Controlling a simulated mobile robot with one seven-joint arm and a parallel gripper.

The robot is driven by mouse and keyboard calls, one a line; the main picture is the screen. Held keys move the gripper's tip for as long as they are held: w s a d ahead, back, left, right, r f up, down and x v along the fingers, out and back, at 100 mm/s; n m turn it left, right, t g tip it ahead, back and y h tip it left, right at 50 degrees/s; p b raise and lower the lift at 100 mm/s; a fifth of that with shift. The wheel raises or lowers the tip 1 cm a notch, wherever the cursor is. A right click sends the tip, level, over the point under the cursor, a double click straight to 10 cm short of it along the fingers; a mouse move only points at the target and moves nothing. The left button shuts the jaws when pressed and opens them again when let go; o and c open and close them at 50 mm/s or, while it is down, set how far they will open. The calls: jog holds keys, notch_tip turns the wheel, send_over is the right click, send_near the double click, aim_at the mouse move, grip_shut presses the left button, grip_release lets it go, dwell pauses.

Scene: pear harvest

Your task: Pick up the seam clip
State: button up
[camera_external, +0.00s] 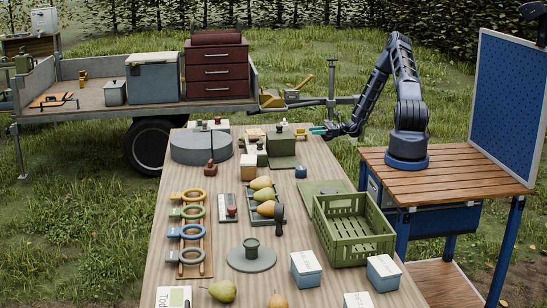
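My gripper (319,131) is at the far right end of the long wooden table, with small teal parts at its tip. It is small in this view, and I cannot tell whether it is open or shut or whether it holds anything. I cannot single out the seam clip with certainty. Small parts lie near my gripper, including a yellowish piece (301,133) just left of it and a dark blue piece (301,171) nearer the camera.
A green crate (352,251) stands at the table's right edge. Pears (261,183) lie mid-table. A rack holds several coloured rings (193,211) at the left. A grey round block (201,151) and a green box (281,143) stand at the far end. White-lidded boxes (306,263) stand in front.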

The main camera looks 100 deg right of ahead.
aim_at(297, 133)
jog(key=w, duration=0.9)
jog(key=shift+w+a+r, duration=0.1)
jog(key=shift+w+a, duration=0.25)
jog(key=shift+w, duration=0.05)
jog(key=c, duration=0.6)
